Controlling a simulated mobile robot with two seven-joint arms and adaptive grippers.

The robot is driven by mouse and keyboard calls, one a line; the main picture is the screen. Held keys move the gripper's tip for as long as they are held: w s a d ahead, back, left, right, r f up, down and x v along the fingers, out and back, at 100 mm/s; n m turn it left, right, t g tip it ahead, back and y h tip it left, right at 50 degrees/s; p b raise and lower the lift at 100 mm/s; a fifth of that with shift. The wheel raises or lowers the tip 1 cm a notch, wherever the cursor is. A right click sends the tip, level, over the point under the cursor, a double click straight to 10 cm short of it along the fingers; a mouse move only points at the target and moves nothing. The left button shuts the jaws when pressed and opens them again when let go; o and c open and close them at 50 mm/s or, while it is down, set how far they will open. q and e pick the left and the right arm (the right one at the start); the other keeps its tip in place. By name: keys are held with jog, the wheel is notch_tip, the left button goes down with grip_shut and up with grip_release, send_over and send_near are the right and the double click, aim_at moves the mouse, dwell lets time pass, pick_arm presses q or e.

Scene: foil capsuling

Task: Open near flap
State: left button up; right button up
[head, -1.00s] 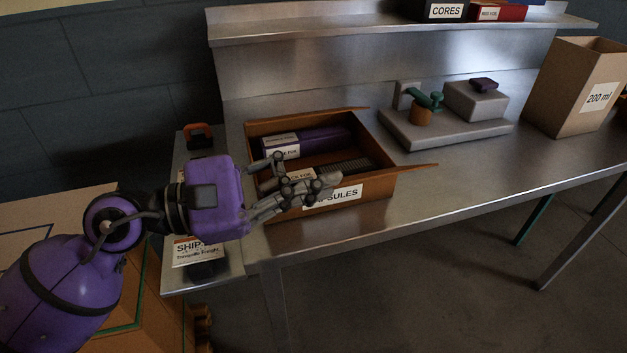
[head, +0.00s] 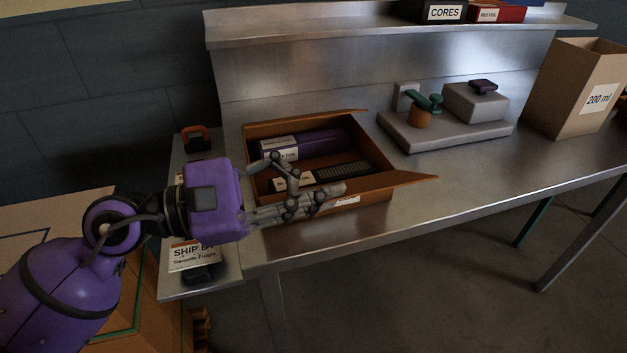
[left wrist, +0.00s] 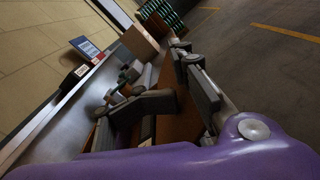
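The orange-brown CAPSULES box (head: 375,200) stands open-topped on the steel bench. Its right flap (head: 408,178) sticks out to the right, and its far flap (head: 300,121) stands along the back edge. My left gripper (head: 315,180) is at the near side of the box, fingers spread apart, with nothing seen held. Its lower fingers cover most of the near edge and its label, so the near flap cannot be made out clearly. In the left wrist view the gripper (left wrist: 172,90) has its fingers apart, with brown board between them. My right gripper is not in view.
Inside the box lie a purple pack (head: 318,143) and a black ribbed stack (head: 342,171). A grey fixture (head: 440,135) and a tall 200 ml carton (head: 570,88) stand to the right. The bench between the box and its front right edge is clear.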

pick_arm(q)
jog(key=shift+s, duration=0.1)
jog(key=shift+a, duration=0.1)
jog(key=v, duration=1.1)
jog(key=shift+a, duration=0.35)
jog(key=shift+s, duration=0.15)
